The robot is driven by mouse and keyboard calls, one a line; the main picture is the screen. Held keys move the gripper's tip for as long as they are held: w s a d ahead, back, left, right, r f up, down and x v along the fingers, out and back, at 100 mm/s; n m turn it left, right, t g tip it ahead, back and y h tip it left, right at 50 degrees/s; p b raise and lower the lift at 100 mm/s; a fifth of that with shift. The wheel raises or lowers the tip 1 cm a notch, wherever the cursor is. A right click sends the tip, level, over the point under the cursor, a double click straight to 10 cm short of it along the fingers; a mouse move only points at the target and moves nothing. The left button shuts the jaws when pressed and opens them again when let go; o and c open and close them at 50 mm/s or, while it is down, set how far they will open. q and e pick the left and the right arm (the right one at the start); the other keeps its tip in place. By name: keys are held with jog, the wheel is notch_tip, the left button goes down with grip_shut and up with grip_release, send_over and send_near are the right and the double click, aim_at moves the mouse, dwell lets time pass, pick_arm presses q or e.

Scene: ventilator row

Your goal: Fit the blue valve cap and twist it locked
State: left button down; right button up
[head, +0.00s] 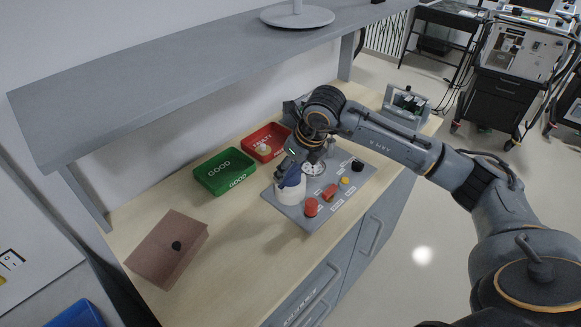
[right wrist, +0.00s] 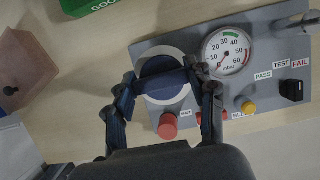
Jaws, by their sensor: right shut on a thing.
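The blue valve cap (right wrist: 162,82) is between the two fingers of my right gripper (right wrist: 165,92), which is shut on its raised bar. In the head view the cap (head: 290,180) shows under my right gripper (head: 288,166), at the top of the white valve port (head: 291,194). In the right wrist view the port's white rim (right wrist: 187,92) shows around the cap. I cannot tell how deep the cap sits or how far it is turned. My left gripper is not in view.
The grey test panel (head: 303,217) has a gauge (right wrist: 228,52), a red knob (right wrist: 167,127), a yellow knob (right wrist: 248,107) and a black switch (right wrist: 291,89). A green tray (head: 225,180) and a red tray (head: 265,150) stand behind. A brown block (head: 165,250) sits left. The bench front is clear.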

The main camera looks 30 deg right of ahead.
dwell(0.4)
jog(key=shift+f+b, duration=0.25)
jog(key=shift+b, duration=0.2)
dwell(0.3)
jog(key=shift+m, duration=0.6)
jog(key=shift+a+m+h+b, duration=0.1)
jog(key=shift+m+h+b, duration=0.45)
jog(key=shift+m, duration=0.55)
jog(key=shift+m+h, duration=0.35)
jog(key=shift+m, duration=0.35)
